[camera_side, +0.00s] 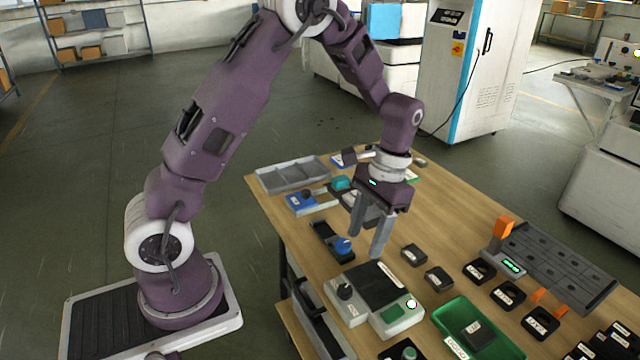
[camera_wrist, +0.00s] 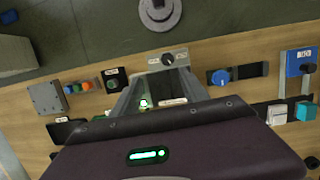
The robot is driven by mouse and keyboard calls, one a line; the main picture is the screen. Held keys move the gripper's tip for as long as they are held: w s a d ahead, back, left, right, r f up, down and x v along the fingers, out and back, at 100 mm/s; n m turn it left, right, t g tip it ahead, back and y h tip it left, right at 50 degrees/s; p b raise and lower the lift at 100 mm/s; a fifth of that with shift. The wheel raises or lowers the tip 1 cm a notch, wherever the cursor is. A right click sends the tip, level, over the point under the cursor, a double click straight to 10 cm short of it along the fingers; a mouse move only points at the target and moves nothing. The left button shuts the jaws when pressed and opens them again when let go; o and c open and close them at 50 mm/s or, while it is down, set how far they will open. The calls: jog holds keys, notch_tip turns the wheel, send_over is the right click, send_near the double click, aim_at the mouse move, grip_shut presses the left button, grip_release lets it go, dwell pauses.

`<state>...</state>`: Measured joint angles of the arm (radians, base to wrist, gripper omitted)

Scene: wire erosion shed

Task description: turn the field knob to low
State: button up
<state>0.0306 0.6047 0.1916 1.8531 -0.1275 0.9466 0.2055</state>
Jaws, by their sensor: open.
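A grey box (camera_side: 374,299) with a dark top plate stands near the table's front edge in the side view. It carries a black knob (camera_side: 345,291) with small white labels. The knob also shows in the wrist view (camera_wrist: 168,58), just beyond my fingertips. Its labels are too small to read, so I cannot confirm that it is the field knob or its setting. My gripper (camera_side: 366,244) is open and empty, pointing down above and behind the box. In the wrist view its two fingers (camera_wrist: 163,77) frame part of the box.
A blue knob (camera_side: 343,245) on a black base sits close behind the box. A green tray (camera_side: 476,332), several black labelled blocks (camera_side: 508,296) and a grey rack (camera_side: 560,262) stand to the right. A grey compartment tray (camera_side: 293,174) lies at the far left.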

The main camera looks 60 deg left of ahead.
jog(key=s+d+r+t, duration=0.1)
jog(key=s+r+t, duration=0.1)
jog(key=s+r, duration=0.4)
jog(key=s+d+r+t, duration=0.2)
jog(key=s+r, duration=0.3)
jog(key=r, duration=0.5)
jog(key=shift+s+r+m+t, duration=0.35)
jog(key=shift+m+t, duration=0.05)
jog(key=shift+t, duration=0.4)
jog(key=m+g, duration=0.1)
jog(key=g, duration=0.4)
send_over(346, 288)
jog(key=w+d, duration=0.2)
jog(key=d, duration=0.1)
notch_tip(346, 288, down, 15)
jog(key=a+f, duration=0.1)
jog(key=f, duration=0.4)
jog(key=s+a+f+g+y, duration=0.1)
jog(key=f, duration=0.4)
jog(key=f+m+g, duration=0.1)
jog(key=f, duration=0.5)
jog(key=shift+s+a+y, duration=0.25)
jog(key=shift+a+y, duration=0.05)
jog(key=shift+a, duration=0.1)
